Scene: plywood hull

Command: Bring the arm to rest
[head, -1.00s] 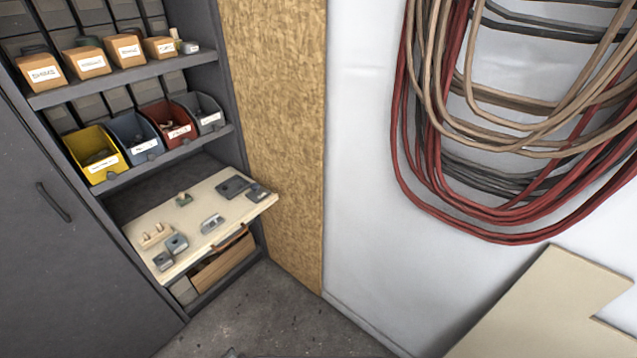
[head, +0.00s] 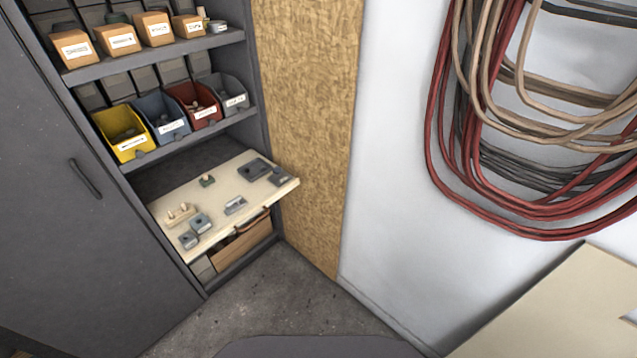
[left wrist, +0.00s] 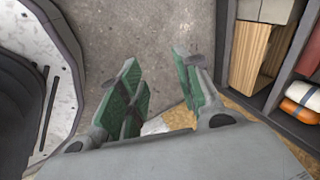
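My left gripper (left wrist: 160,90) shows in the left wrist view. Its two green-padded fingers stand apart with a gap between them. Nothing is between the fingers, and bare concrete floor (left wrist: 150,30) lies beyond them. The left gripper does not show in the head view. My right gripper is in neither view.
A grey cabinet (head: 150,62) holds labelled boxes, coloured bins and a pulled-out board (head: 222,192) with several small metal parts. Cable coils (head: 480,200) hang on the white wall. A pale panel (head: 560,310) is at lower right. Floor (head: 270,295) before the cabinet is clear.

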